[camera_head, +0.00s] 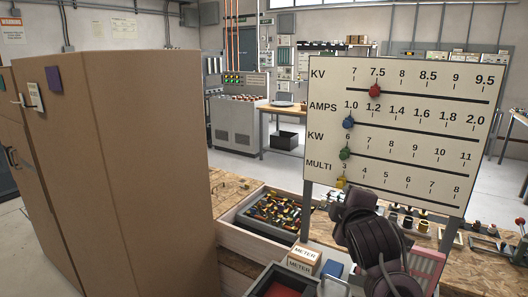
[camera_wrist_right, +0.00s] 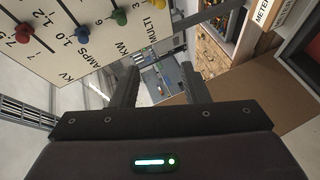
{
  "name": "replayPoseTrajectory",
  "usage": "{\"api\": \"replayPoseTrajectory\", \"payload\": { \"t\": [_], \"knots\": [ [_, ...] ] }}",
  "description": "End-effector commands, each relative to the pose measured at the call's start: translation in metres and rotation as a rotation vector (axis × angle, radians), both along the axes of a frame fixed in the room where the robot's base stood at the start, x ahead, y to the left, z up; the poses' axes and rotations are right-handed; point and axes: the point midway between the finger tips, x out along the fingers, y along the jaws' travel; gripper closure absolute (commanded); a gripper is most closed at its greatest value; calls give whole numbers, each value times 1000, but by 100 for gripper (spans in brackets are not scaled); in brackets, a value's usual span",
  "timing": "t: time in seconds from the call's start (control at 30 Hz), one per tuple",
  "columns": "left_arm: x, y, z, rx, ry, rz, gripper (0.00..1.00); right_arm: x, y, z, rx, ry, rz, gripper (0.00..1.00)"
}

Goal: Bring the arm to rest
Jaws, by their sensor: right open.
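My right arm reaches in from the lower right in the head view, and its dark gripper (camera_head: 352,204) is in front of the lower edge of the white slider board (camera_head: 425,110). In the right wrist view the two fingers of this gripper (camera_wrist_right: 158,68) are apart, with nothing between them. The board has a red knob (camera_head: 375,90) near 7.5 on KV, a blue knob (camera_head: 348,122) at 1.0 on AMPS, a green knob (camera_head: 345,153) near 6 on KW and a yellow knob (camera_head: 341,182) near 3 on MULTI. My left gripper does not show.
A tall brown cabinet (camera_head: 145,170) fills the left. A bin of small coloured parts (camera_head: 278,212) and a METER box (camera_head: 303,256) stand on the wooden bench between cabinet and board. Small parts (camera_head: 405,219) lie behind the gripper. Grey consoles (camera_head: 238,122) stand farther back.

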Motion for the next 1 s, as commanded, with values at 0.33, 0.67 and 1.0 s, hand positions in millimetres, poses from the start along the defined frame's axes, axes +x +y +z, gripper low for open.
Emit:
{"api": "replayPoseTrajectory", "payload": {
  "t": [0.33,0.67,1.0],
  "knots": [
    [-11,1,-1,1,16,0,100,-93,14,-154,430,375,-120,59],
    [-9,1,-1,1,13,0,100,-217,0,-254,769,698,-443,59],
    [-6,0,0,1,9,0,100,-300,-15,-289,900,847,-710,59]
  ]
}}
